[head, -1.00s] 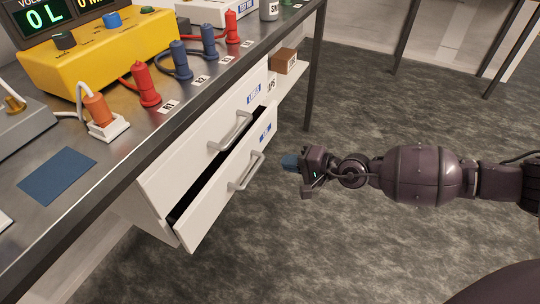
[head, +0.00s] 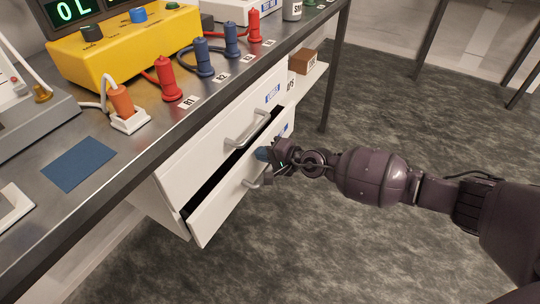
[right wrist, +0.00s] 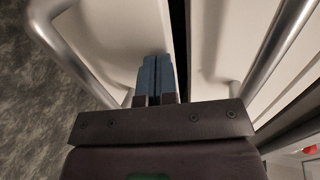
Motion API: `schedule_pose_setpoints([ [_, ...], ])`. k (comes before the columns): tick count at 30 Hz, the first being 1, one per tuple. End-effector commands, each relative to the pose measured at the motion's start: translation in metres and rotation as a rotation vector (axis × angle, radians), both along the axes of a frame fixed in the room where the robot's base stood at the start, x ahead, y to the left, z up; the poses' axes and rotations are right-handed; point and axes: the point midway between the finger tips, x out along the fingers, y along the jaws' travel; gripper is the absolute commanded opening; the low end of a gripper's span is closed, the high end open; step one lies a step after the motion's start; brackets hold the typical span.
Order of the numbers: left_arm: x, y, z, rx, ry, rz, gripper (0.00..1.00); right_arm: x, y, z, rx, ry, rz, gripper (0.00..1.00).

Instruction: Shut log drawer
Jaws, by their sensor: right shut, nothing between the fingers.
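The lower white drawer (head: 219,207), taken as the log drawer, stands partly open under the bench, with a dark gap along its top. Its small blue label is partly covered and too small to read. My right gripper (head: 262,154) is shut and empty, with blue fingertips at the drawer's front, above its handle (head: 252,182). In the right wrist view, the shut fingertips (right wrist: 155,72) lie over the lower drawer front (right wrist: 112,40), beside the dark gap. I cannot tell whether they touch it. My left gripper is not in view.
The upper drawer (head: 195,165) looks shut; its bar handle (head: 245,128) sticks out just above the gap. The bench top (head: 120,160) holds a yellow meter (head: 120,50) and several red and blue plugs. A side shelf carries a brown box (head: 302,62). The floor at right is open.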

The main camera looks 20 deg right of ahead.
Motion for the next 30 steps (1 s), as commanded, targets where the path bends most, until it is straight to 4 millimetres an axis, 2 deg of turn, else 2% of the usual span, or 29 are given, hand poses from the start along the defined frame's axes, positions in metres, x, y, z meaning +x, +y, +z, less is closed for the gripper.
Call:
schedule_pose_setpoints([
  [10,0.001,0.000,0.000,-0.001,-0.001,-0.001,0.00,0.001,0.001,0.000,0.001,0.001,0.000,0.00],
  [21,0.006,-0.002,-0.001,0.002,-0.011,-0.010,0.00,0.034,0.028,-0.001,0.000,0.000,0.001,0.00],
  [30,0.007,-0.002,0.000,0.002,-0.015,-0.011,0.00,0.037,0.029,0.001,0.002,-0.003,-0.001,0.00],
])
